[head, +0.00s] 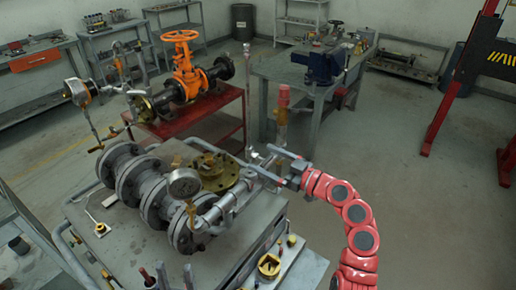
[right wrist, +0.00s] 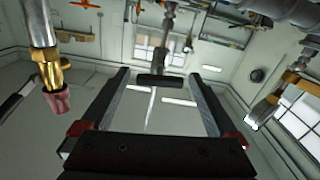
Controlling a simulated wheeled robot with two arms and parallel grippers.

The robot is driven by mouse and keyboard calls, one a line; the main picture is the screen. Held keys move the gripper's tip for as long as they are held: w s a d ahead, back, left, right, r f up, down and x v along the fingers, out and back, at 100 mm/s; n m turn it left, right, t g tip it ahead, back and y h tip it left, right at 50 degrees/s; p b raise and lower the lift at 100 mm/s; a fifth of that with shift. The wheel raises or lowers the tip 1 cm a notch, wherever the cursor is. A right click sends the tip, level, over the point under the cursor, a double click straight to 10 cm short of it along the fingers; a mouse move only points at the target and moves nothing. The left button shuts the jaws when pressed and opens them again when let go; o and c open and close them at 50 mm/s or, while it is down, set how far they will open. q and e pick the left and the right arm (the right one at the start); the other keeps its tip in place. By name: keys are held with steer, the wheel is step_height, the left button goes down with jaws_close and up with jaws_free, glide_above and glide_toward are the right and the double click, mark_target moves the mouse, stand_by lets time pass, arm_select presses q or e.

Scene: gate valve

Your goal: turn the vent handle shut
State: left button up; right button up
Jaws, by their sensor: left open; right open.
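The vent handle, which I take to be a dark crossbar (right wrist: 160,80) on a metal stem, shows in the right wrist view. It appears between the fingertips of my right gripper (right wrist: 159,76), which is open; I cannot tell whether either finger touches it. In the head view my right gripper (head: 267,161) is at the end of the red arm, by the right end of the grey pipework. The handle is hard to make out there among the fingers. My left gripper is not in view.
A brass fitting with a pink end (right wrist: 56,98) is left of my right gripper. The same pink end (head: 283,95) stands upright beside it in the head view. A pressure gauge (head: 184,184) and brass flange (head: 215,173) are left. An orange gate valve (head: 184,62) stands behind.

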mark_target(266, 159)
steer(key=shift+p+x, duration=0.4)
steer(key=shift+x, duration=1.15)
steer(key=shift+c, duration=0.3)
steer(key=c, duration=1.3)
steer(key=shift+f+b, duration=0.2)
steer(key=shift+b, duration=0.15)
steer(key=shift+m+b, duration=0.45)
steer(key=shift+m, duration=0.25)
steer(key=shift+r, duration=0.15)
steer(key=o, duration=1.4)
steer(key=shift+c, duration=0.2)
